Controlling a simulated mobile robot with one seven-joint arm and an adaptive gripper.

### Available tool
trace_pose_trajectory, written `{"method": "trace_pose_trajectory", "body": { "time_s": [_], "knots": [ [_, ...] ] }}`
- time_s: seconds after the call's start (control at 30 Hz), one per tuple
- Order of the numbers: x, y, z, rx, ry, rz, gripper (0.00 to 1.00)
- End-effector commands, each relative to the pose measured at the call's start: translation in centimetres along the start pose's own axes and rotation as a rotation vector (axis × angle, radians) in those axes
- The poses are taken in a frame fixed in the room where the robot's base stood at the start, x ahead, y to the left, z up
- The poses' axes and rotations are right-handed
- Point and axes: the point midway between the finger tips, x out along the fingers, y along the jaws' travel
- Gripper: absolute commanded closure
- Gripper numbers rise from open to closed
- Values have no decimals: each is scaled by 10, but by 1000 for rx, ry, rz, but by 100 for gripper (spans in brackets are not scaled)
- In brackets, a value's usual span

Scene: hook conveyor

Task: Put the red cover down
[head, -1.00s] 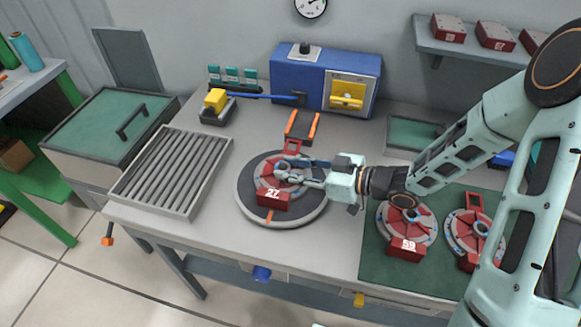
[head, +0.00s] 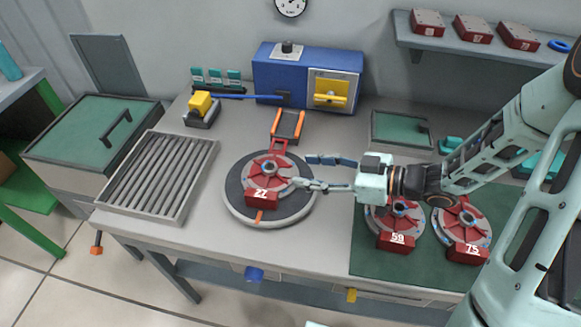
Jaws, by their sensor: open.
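A grey-and-red round unit (head: 262,172) with a red block (head: 262,197) marked 27 at its front rests on the dark round turntable (head: 235,203). Red spoke-like parts cover its top, and a red loop sticks out at the back. I cannot tell which red part is the cover. My gripper (head: 303,171) is open and empty, just right of the unit. Its lower fingertip overlaps the unit's right edge in the picture; I cannot tell whether they touch.
Two similar units, marked 59 (head: 397,240) and 75 (head: 467,250), lie on the green mat (head: 375,270) under my arm. A slatted grey tray (head: 155,175) is at left. A blue machine (head: 285,75) stands behind, with a yellow-headed tool (head: 201,104) beside it. Red blocks (head: 473,28) line the shelf.

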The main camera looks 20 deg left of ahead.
Motion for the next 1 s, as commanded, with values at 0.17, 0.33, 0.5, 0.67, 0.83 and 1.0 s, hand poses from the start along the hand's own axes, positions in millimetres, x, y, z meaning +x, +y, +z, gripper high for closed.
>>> {"method": "trace_pose_trajectory", "body": {
  "time_s": [0.17,0.33,0.5,0.67,0.83,1.0],
  "knots": [
    [-24,1,0,-1,0,2,55],
    [-30,0,0,0,0,-1,55],
    [-30,0,0,0,0,-1,55],
    [-30,0,0,0,0,-1,55],
    [-30,3,1,-2,-5,10,55],
    [-42,51,17,-31,-82,155,55]
  ]
}}
